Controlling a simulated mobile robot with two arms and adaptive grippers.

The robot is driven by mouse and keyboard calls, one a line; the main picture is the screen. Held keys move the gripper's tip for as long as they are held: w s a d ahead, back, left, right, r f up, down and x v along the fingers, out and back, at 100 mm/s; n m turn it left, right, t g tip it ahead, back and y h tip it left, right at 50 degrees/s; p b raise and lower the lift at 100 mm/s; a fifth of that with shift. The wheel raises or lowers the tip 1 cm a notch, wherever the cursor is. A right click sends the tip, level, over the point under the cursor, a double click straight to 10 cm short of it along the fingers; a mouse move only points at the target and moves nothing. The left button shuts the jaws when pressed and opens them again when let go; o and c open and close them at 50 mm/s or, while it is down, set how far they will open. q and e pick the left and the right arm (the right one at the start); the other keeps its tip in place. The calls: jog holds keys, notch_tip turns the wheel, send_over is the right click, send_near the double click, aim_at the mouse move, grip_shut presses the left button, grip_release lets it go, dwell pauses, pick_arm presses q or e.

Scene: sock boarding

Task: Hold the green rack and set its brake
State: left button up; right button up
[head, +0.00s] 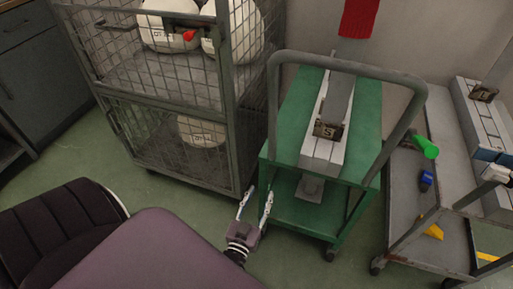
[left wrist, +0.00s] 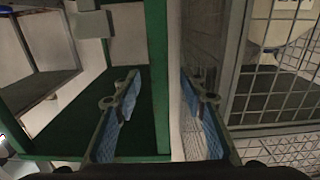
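The green rack (head: 303,118) is a two-shelf trolley with a tall grey push handle (head: 405,100). It stands right of centre in the head view. A dark caster (head: 330,255) shows at its near foot. I cannot make out a brake. My left gripper (head: 258,192) is open and empty at the rack's near left corner. In the left wrist view, the rack's green post (left wrist: 158,60) appears between the spread fingers (left wrist: 160,78). Neither finger visibly touches it, and how deep it lies between them is unclear. My right gripper is not in view.
A wire cage trolley (head: 165,85) holding white round items stands close on the left. A grey cart (head: 425,190) with green, blue and yellow pieces stands on the right. A pale block with a grey upright (head: 325,155) rests on the rack's top. A dark seat (head: 60,230) is near left.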

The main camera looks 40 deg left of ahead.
aim_at(262, 191)
pick_arm(q)
jog(key=shift+x, duration=1.85)
grip_shut()
pick_arm(e)
jog(key=c, duration=0.7)
grip_shut()
